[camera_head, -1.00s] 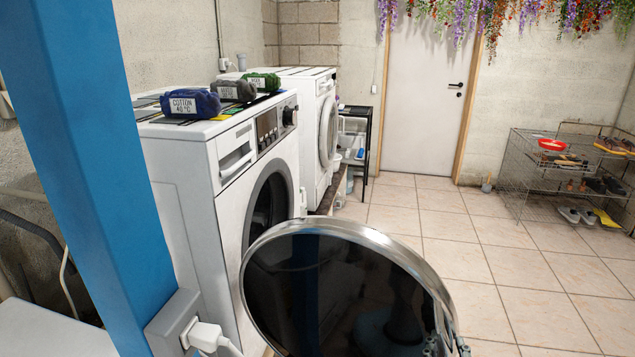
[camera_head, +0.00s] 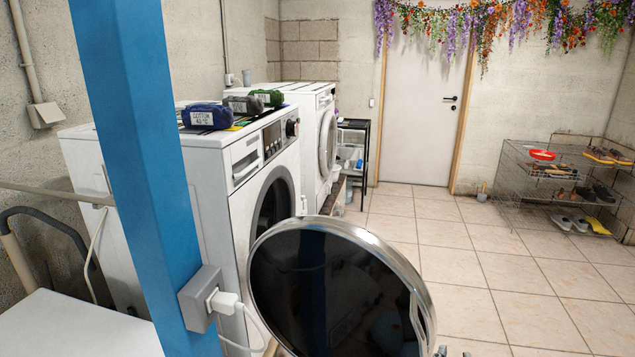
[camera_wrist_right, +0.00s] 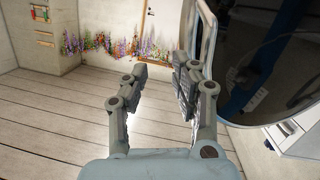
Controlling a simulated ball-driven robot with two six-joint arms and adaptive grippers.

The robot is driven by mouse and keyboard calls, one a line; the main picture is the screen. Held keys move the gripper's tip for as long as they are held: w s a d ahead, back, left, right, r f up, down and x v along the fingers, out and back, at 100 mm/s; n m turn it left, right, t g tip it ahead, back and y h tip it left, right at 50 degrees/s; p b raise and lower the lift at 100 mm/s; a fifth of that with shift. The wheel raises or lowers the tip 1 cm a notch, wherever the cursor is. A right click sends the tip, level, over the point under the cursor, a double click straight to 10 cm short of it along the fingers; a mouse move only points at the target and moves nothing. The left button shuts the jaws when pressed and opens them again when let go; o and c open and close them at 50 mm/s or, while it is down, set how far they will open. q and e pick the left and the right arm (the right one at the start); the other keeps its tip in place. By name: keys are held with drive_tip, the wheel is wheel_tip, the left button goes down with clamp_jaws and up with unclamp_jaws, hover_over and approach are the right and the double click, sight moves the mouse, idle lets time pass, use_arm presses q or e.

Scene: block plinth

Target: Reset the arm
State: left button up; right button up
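My right gripper (camera_wrist_right: 160,80) is open and empty in the right wrist view, with a clear gap between its two fingers. Only a small tip of it (camera_head: 445,352) shows at the bottom edge of the head view, beside the round dark-glass door (camera_head: 335,285) of the near washing machine (camera_head: 215,190). That door stands open. Its rim and dark glass (camera_wrist_right: 265,65) also show right of my fingers in the wrist view; I cannot tell whether they touch. My left gripper is not in view.
A blue post (camera_head: 140,150) with a socket and plug (camera_head: 212,298) stands close at left. Several labelled bundles, including a blue one (camera_head: 210,117), lie on the machine. A wire shoe rack (camera_head: 520,180) stands at right. The tiled floor (camera_head: 440,240) between is mostly clear.

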drive_tip(key=s+d+f+n+g+y+b, duration=0.15)
drive_tip(key=s+f+b, duration=0.4)
drive_tip(key=f, duration=0.55)
drive_tip(key=s+f+n+g+y+b, duration=0.15)
drive_tip(key=s+f+b, duration=0.25)
drive_tip(key=s+f, duration=0.5)
drive_tip(key=s+d+f+n+g+y+b, duration=0.15)
drive_tip(key=s+f+b, duration=0.3)
drive_tip(key=f, duration=0.75)
use_arm(q)
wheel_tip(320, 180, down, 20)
drive_tip(key=b, duration=0.5)
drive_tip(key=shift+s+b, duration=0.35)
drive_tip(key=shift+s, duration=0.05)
use_arm(e)
drive_tip(key=s+d+f+m+g, duration=0.1)
drive_tip(key=s+f+g, duration=0.4)
drive_tip(key=s, duration=0.8)
drive_tip(key=s+d+f+m+g, duration=0.1)
drive_tip(key=s+f+g, duration=0.4)
drive_tip(key=s+f, duration=0.6)
drive_tip(key=shift+s+d+f+m, duration=0.15)
drive_tip(key=shift+s+d+m, duration=0.2)
drive_tip(key=shift+s+d, duration=0.55)
